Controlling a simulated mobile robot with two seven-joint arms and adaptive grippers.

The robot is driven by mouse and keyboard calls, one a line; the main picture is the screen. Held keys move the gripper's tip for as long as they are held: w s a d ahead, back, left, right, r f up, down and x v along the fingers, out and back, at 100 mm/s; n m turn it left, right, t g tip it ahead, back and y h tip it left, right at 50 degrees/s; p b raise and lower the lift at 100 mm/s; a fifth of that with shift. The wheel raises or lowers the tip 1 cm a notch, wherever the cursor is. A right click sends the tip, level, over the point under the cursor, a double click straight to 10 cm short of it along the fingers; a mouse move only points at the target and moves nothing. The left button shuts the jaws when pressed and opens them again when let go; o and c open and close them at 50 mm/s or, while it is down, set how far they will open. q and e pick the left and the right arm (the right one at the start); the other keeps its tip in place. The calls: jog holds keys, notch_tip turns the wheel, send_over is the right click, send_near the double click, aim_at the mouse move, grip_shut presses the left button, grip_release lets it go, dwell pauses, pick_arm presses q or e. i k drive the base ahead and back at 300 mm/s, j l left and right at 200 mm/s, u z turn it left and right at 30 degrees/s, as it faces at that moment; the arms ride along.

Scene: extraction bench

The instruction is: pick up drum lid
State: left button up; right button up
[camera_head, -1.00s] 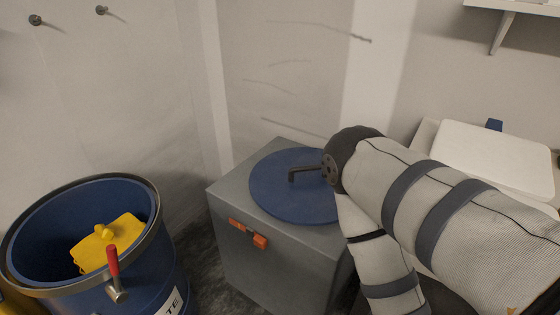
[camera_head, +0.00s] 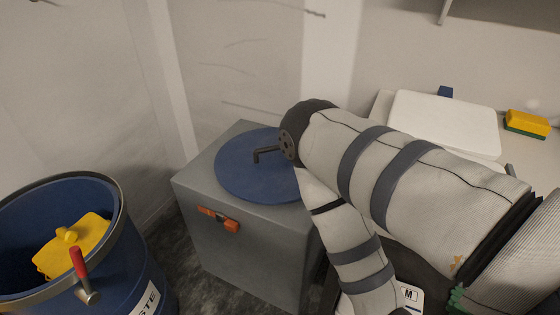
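The drum lid (camera_head: 245,178) is a flat blue disc with a dark bent handle (camera_head: 268,153) on top. It lies on a grey box (camera_head: 250,245) with orange latches. My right arm comes in from the right and its dark elbow joint covers the lid's right edge in the picture. I cannot tell whether the arm touches the lid. The blue drum (camera_head: 140,262) stands open at the lower left, with a yellow object (camera_head: 72,245) inside it. Neither of my grippers shows in this view.
A red-handled lever (camera_head: 80,265) sits on the drum's near rim. At the right, behind my arm, are a white flat-topped unit (camera_head: 440,122) and a yellow and green sponge (camera_head: 527,124). A dark floor gap lies between drum and box. Walls stand close behind.

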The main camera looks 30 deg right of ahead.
aim_at(252, 166)
jog(key=i+z, duration=0.15)
jog(key=z, duration=0.35)
jog(key=i+z, duration=0.2)
jog(key=z, duration=0.25)
jog(key=i+j+z, duration=0.1)
jog(key=z, duration=0.4)
jog(key=i+j+z, duration=0.15)
jog(key=z, duration=0.3)
jog(key=j+z, duration=0.25)
jog(key=z, duration=0.25)
jog(key=i+j, duration=0.05)
